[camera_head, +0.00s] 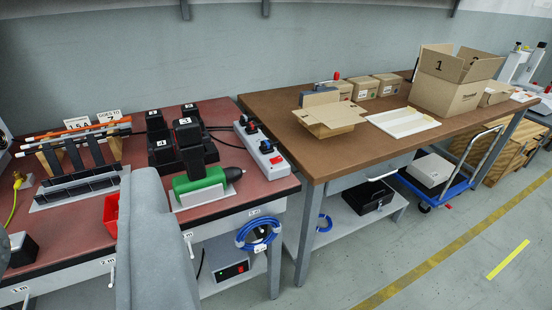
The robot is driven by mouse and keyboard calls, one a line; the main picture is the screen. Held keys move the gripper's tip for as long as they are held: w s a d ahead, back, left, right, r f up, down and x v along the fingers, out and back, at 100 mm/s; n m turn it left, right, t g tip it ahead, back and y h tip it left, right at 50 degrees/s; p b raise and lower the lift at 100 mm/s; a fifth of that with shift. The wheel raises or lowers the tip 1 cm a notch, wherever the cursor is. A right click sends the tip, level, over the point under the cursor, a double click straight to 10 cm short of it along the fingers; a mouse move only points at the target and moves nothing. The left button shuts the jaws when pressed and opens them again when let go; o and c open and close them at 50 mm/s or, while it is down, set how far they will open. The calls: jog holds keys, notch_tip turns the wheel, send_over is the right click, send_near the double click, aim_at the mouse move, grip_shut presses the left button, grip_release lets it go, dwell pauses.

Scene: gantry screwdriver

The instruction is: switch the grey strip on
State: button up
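The grey strip (258,148) is a light grey power strip on the red-brown bench top, near its right edge. It runs from back to front, with dark plugs in its sockets and a red switch (276,161) at the near end. Whether the switch is on or off is too small to tell. A big grey shape at the lower left seems to be part of my arm. No gripper fingers show, and nothing of mine touches the strip.
A green screwdriver (202,183) lies just left of the strip. Black numbered batteries (187,131) stand behind it. A rack with tools (75,160) and a red bin (110,211) are farther left. A brown table (290,105) with boxes stands to the right. The floor in front is clear.

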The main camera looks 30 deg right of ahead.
jog(key=shift+w, duration=0.15)
jog(key=c, duration=0.7)
jog(key=w+d+g, duration=0.1)
jog(key=w, duration=0.2)
jog(key=w+d+f+h, duration=0.1)
jog(key=w+d, duration=0.1)
jog(key=w, duration=0.2)
jog(key=w+d+f+g, duration=0.1)
jog(key=w+d, duration=0.1)
jog(key=w, duration=0.1)
jog(key=shift+w+f+g+h, duration=0.1)
jog(key=shift+w+g+h, duration=0.15)
jog(key=shift+g+h, duration=0.05)
grip_shut()
jog(key=w+d+f+g, duration=0.3)
jog(key=w+d+f, duration=0.5)
jog(key=w+d, duration=0.3)
jog(key=w+d+f+g, duration=0.2)
jog(key=w+d+f, duration=0.7)
jog(key=w+d, duration=0.2)
jog(key=shift+w+d+n+g, duration=0.2)
jog(key=shift+n+g, duration=0.1)
jog(key=shift+g, duration=0.1)
jog(key=shift+f, duration=0.1)
